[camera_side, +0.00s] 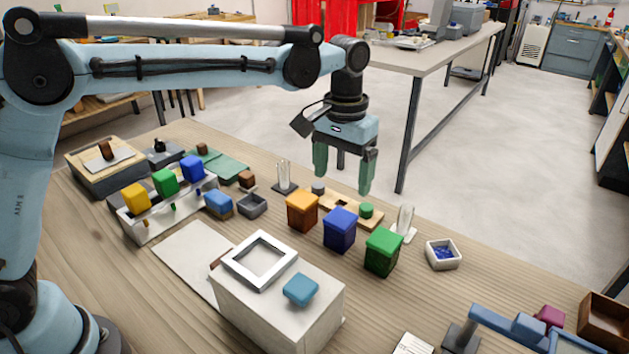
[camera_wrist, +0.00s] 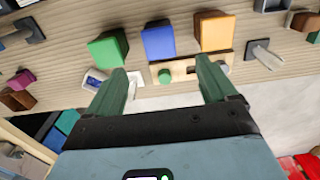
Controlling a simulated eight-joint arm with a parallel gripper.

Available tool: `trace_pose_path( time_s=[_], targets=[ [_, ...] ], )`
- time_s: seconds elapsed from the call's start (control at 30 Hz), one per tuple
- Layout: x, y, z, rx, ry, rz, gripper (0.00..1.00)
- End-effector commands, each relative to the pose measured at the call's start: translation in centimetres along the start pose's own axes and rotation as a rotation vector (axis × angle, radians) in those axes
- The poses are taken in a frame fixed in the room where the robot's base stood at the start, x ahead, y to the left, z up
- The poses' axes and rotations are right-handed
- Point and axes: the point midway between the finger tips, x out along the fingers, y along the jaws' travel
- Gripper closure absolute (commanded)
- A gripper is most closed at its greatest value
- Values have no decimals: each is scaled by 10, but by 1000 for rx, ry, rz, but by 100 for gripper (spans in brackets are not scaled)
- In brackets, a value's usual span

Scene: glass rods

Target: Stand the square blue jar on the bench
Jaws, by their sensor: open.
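A square blue jar (camera_side: 339,231) stands upright on the wooden bench between an orange jar (camera_side: 302,210) and a green jar (camera_side: 383,252). In the wrist view the blue jar (camera_wrist: 158,41) shows ahead of the gap between my fingers. My gripper (camera_side: 343,181) is open and empty, in the air above and behind the row of jars, with fingers pointing down. Its green fingers (camera_wrist: 160,80) also show apart in the wrist view. Another blue block-like jar (camera_side: 192,168) sits in a white rack (camera_side: 160,225) beside green and yellow ones.
A white box (camera_side: 275,315) carries a white square frame (camera_side: 260,260) and a light-blue piece (camera_side: 301,289). A wooden holder with a green knob (camera_side: 366,211) and clear glass pieces (camera_side: 405,221) stand close behind the jars. A small white dish (camera_side: 443,255) is to their right.

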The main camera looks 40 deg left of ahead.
Motion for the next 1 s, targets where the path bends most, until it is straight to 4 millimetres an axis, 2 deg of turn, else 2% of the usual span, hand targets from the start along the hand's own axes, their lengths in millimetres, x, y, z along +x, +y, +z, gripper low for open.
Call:
trace_pose_path(
  time_s=[0.17, 0.3, 0.5, 0.67, 0.8, 1.0],
  targets=[
    [-17, -22, 15, -4, 61, 16, 15],
    [-31, -47, 38, -5, 148, 33, 15],
    [-39, -81, 76, -4, 279, 44, 15],
    [-34, -105, 109, -4, 384, 40, 15],
    [-22, -122, 137, -4, 475, 30, 15],
    [-2, -138, 165, -2, 574, 8, 15]
  ],
)
